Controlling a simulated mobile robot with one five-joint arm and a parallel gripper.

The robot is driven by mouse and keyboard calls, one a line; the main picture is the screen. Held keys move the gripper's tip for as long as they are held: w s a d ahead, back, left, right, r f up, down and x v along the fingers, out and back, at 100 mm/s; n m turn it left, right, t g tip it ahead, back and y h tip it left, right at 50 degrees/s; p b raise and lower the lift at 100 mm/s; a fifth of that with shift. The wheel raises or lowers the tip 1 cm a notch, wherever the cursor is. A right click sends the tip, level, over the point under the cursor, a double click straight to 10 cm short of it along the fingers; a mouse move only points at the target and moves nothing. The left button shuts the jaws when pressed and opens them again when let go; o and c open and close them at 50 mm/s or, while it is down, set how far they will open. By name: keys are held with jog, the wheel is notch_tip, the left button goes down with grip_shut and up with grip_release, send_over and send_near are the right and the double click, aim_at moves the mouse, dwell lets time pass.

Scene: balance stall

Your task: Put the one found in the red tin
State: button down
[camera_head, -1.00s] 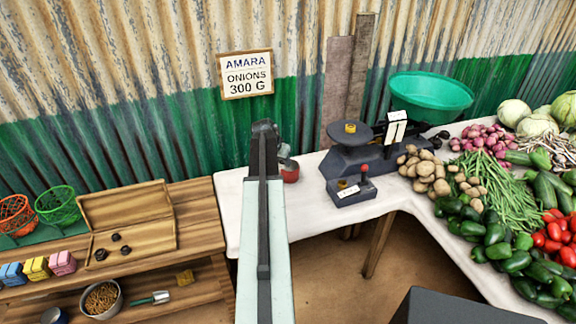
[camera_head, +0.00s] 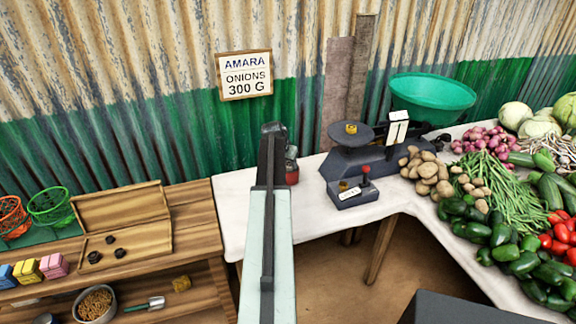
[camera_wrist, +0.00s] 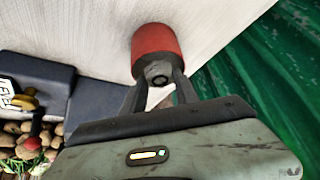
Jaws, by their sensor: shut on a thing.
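The red tin (camera_head: 292,177) stands on the white table, partly hidden behind my arm in the head view. In the wrist view the red tin (camera_wrist: 155,40) is straight ahead of my fingers. My gripper (camera_wrist: 158,80) is shut on a small dark weight (camera_wrist: 158,75), which shows a paler ring on its end. The weight overlaps the tin's near end in the picture; I cannot tell whether it is inside the rim or above it. In the head view my gripper (camera_head: 291,153) is mostly hidden, just above the tin.
A balance scale (camera_head: 362,155) with a yellow block on its pan stands right of the tin, with a dark box (camera_head: 352,193) before it. Potatoes (camera_head: 428,172) lie farther right. An open wooden case (camera_head: 130,245) with dark weights is on the left shelf. Corrugated wall stands behind.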

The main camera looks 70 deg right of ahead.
jog(key=shift+f+b, duration=0.55)
jog(key=shift+f, duration=0.05)
jog(key=c, duration=1.2)
grip_release()
jog(key=shift+r, duration=0.15)
jog(key=shift+r+p, duration=0.2)
jog(key=shift+p, duration=0.2)
jog(key=p+v, duration=1.1)
jog(key=v, duration=0.1)
jog(key=shift+r, duration=0.3)
